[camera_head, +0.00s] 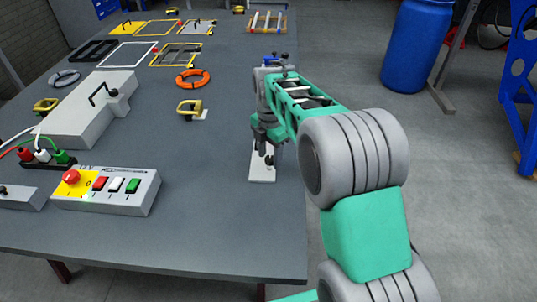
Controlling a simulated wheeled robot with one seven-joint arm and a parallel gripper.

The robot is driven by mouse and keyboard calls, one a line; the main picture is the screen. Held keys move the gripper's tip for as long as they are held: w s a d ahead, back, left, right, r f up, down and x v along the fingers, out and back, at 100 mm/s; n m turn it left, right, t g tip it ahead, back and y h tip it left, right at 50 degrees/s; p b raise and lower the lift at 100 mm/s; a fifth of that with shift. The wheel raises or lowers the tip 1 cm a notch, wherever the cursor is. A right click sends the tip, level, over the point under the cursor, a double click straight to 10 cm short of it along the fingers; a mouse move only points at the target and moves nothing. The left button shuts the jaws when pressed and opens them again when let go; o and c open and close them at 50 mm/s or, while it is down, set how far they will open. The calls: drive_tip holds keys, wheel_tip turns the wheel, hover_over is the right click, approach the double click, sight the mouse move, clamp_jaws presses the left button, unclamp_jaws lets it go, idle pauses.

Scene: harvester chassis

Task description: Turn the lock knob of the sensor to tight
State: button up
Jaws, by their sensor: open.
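My gripper (264,148) points down over the right side of the grey table. Its jaws are open around or just above a dark upright part on a small white plate (262,177). This small piece may be the sensor with its lock knob, but the gripper covers most of it. I cannot tell whether the fingers touch the knob or how far it is turned. Only the front of the white plate shows clearly, lying flat near the table's right edge.
A button box (107,192) with a red stop button stands at the front left. Behind it are a white box (88,108) with a black handle, a yellow part (190,109) and an orange ring (193,78). The table (220,236) is clear at the front right.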

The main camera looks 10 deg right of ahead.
clamp_jaws()
idle(0.5)
